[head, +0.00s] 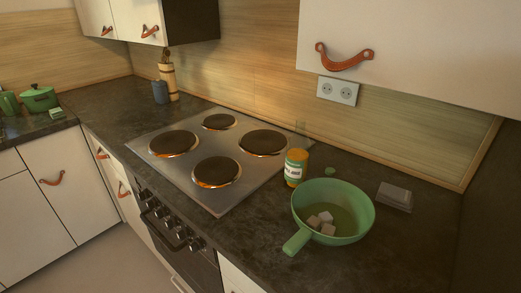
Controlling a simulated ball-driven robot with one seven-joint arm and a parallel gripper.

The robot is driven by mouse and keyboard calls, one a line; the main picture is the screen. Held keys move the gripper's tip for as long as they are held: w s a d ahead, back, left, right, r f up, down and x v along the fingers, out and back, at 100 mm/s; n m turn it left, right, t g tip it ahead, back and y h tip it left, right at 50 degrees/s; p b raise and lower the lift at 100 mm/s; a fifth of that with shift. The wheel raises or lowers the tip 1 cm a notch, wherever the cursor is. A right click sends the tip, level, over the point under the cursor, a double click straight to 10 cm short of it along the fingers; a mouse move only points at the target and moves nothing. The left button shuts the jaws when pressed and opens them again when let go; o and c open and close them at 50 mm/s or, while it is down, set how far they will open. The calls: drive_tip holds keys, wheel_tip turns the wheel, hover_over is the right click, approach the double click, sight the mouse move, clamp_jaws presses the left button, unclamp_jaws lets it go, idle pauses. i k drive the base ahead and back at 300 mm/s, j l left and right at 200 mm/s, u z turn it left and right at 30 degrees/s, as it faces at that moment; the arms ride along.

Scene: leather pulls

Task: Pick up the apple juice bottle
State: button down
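My gripper does not show in the head view.
A green pan (333,196) holding several pale cubes stands in front of the bottle, its handle toward the front left. A stove (190,186) with several burners lies left. A white upper cabinet (420,45) hangs above.

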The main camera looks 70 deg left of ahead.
sight(298, 145)
drive_tip(key=u, duration=1.45)
drive_tip(key=i+j, duration=0.1)
drive_tip(key=j, duration=0.4)
drive_tip(key=i+j, duration=0.1)
drive_tip(key=j, duration=0.4)
drive_tip(key=i+j, duration=0.1)
drive_tip(key=j, duration=0.4)
